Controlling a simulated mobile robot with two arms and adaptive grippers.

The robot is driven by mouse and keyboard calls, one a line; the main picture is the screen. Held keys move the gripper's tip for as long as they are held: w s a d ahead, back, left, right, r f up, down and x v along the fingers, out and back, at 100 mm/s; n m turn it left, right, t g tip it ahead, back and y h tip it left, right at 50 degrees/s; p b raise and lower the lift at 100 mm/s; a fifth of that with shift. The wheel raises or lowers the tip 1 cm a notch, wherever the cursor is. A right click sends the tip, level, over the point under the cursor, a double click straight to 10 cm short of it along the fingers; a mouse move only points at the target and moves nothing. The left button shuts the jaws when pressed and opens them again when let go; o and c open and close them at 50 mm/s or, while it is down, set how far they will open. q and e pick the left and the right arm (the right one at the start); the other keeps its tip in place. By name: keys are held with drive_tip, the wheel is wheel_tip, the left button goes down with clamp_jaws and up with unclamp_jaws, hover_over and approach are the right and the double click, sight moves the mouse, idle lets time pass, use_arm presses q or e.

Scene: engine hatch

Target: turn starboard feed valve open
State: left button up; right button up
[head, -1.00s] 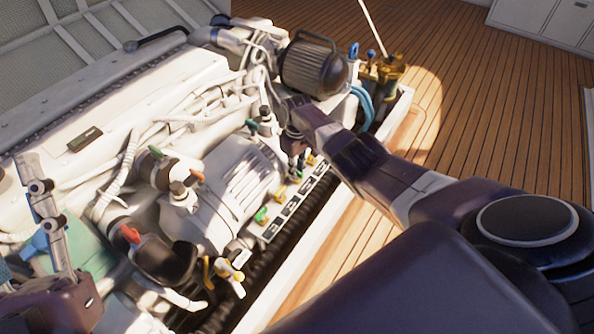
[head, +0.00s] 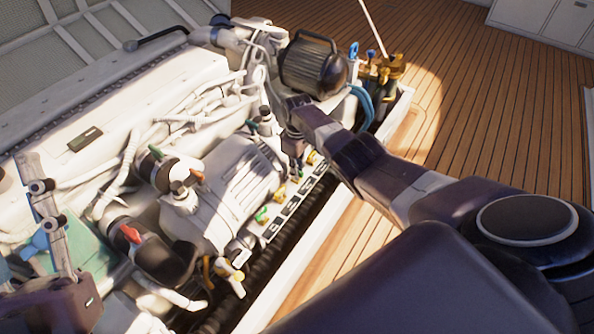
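A row of small valves with coloured handles runs along a pale labelled strip (head: 292,212) on the engine's side. A green handle (head: 262,214) and a yellow handle (head: 279,193) show clearly; another yellow one is partly behind my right gripper. I cannot read the labels, so I cannot tell which is the starboard feed valve. My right gripper (head: 298,163) points down at the far end of this row. Its fingers are small and partly hidden, and I cannot tell whether they touch a handle. My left gripper (head: 45,215) is at the lower left, over the engine, its opening unclear.
A red-handled fitting (head: 130,234) and a yellow-and-white valve (head: 230,276) sit nearer on the engine. A dark ribbed cylinder (head: 312,67) stands just behind my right gripper, with blue hoses (head: 362,103) beside it. The wooden deck (head: 480,110) to the right is clear.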

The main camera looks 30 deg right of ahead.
drive_tip(key=shift+o, duration=0.9)
wheel_tip(320, 180, up, 12)
idle(0.6)
